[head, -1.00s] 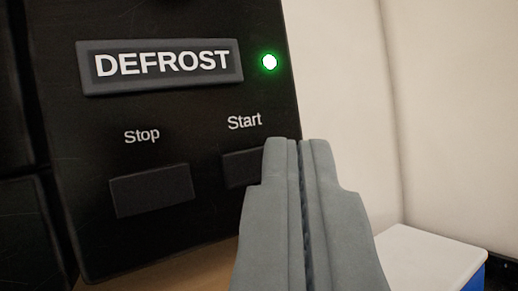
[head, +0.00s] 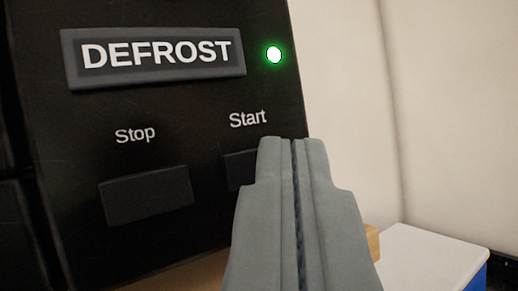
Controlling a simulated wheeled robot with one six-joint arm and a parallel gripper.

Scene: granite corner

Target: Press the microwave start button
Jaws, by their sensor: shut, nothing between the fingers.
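The black microwave panel (head: 75,130) fills the left and middle of the head view. The start button (head: 239,168) is a dark rectangle under the word "Start". My gripper covers its right part. My gripper (head: 292,145) is shut and empty, with its tips in front of the button's right side. I cannot tell whether the tips touch the button. The stop button (head: 147,196) is to the left under the word "Stop". A green light (head: 274,55) glows at the upper right of the panel, beside the "DEFROST" display (head: 155,55).
A pale wall (head: 350,90) stands to the right of the microwave. A white-topped box (head: 435,255) with a blue side is at the lower right. A wooden surface (head: 190,275) shows below the microwave.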

